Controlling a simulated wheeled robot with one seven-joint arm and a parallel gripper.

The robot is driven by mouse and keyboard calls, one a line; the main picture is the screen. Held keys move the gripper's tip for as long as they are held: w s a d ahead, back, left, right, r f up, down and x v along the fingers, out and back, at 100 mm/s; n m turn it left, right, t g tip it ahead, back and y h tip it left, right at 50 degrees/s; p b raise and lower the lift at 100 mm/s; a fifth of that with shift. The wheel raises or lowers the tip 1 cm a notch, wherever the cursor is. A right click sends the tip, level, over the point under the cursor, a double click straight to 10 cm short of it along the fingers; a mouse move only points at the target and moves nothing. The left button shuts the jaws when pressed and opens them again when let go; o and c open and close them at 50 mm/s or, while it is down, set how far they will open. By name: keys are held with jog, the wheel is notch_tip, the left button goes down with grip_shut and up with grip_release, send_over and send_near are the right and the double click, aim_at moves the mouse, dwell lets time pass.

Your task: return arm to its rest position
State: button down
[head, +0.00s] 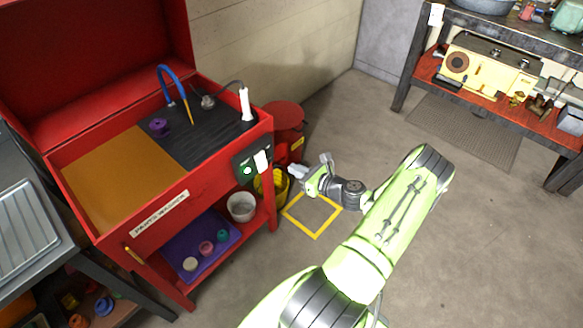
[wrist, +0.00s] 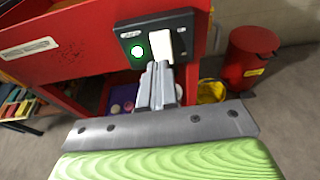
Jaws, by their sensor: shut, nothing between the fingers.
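My arm reaches across the floor from the bottom of the head view, green with dark joints. My gripper (head: 297,172) is in front of the red parts washer (head: 113,245), near its right front corner. In the wrist view my gripper (wrist: 158,70) points at the washer's switch box (wrist: 157,38), which has a lit green button and a white switch plate. The fingers are together with nothing between them. They overlap the lower edge of the box in that view; I cannot tell whether they touch it.
A red bin (head: 284,120) and a yellow bucket (head: 272,188) stand right of the washer. A yellow square (head: 314,233) marks the floor below my gripper. A workbench (head: 480,112) with a yellow machine stands at the back right. Open floor lies between.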

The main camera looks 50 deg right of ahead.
dwell(0.4)
jog(key=w+a+r+n+g+y, duration=0.1)
jog(key=a+r+n+g+y, duration=0.1)
jog(key=a+r+n+g, duration=0.65)
jog(key=w+a+r+n+g+y, duration=0.15)
jog(key=a+r+n, duration=0.45)
jog(key=a+n, duration=0.6)
jog(key=s+a+r+n+h, duration=0.2)
jog(key=s+a+r+n, duration=0.3)
jog(key=s, duration=0.5)
jog(key=s+a+r+n+h, duration=0.2)
jog(key=s+a+r+n, duration=0.2)
jog(key=s+r+n, duration=0.5)
jog(key=shift+s+a+r+n+t+p, duration=0.3)
jog(key=shift+s+a+r+n+p, duration=0.1)
jog(key=shift+n, duration=0.15)
